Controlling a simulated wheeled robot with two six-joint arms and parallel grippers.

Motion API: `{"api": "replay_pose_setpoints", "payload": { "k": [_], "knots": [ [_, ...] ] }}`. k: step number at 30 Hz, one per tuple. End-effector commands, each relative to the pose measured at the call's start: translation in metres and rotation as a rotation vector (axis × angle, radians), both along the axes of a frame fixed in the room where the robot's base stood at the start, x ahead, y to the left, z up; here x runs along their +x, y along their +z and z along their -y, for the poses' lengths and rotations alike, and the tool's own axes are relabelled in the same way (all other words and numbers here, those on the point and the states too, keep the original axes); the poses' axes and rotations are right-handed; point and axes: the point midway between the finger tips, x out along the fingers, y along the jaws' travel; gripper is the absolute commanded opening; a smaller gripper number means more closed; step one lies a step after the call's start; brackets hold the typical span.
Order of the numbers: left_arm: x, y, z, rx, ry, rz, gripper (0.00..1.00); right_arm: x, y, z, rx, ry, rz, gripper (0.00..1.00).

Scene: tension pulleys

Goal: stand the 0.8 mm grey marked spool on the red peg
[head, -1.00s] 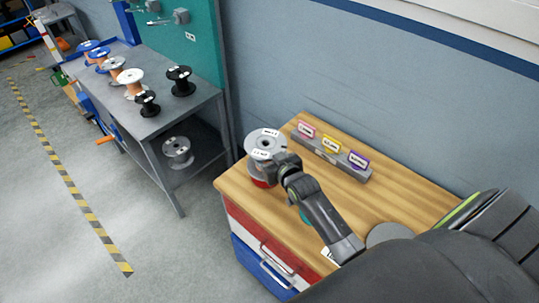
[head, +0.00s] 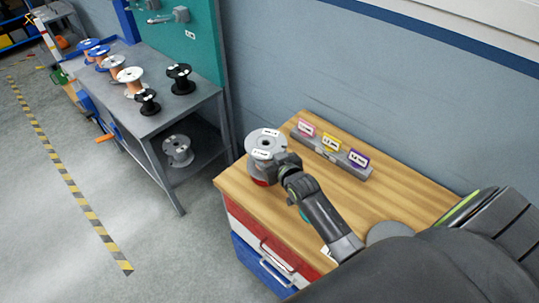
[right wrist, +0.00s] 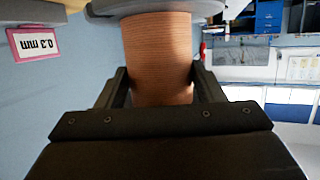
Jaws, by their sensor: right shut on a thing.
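The grey spool (head: 265,139) is at the left end of the wooden top, with small white labels on its upper flange. My right gripper (head: 284,163) is shut on it from the right side. In the right wrist view, the fingers (right wrist: 160,85) are on either side of the spool's copper-coloured winding (right wrist: 158,55), with a grey flange across the top edge. A red part (head: 262,182), seemingly the red peg's base, shows just under the spool. The peg's shaft is hidden, so I cannot tell whether the spool rests fully on it. My left gripper is out of view.
A grey block with pink, yellow and purple tags (head: 331,144) stands behind on the wooden top (head: 390,195). The pink tag reads 0.3 mm in the right wrist view (right wrist: 34,44). A grey bench (head: 185,113) at left holds several spools; another grey spool (head: 178,151) is on its lower shelf.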

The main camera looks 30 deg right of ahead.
Motion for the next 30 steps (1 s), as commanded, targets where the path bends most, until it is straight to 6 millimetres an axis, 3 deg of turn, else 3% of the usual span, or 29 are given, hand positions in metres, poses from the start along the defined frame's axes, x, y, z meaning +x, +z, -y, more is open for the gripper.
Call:
{"api": "replay_pose_setpoints", "payload": {
  "k": [8, 30],
  "knots": [
    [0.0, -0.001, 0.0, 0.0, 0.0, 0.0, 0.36, 0.001, 0.001, 0.0, 0.0, 0.001, 0.007, 0.18],
    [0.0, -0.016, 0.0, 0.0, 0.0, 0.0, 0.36, 0.001, -0.022, -0.001, 0.0, 0.001, 0.007, 0.18]
  ]
}}
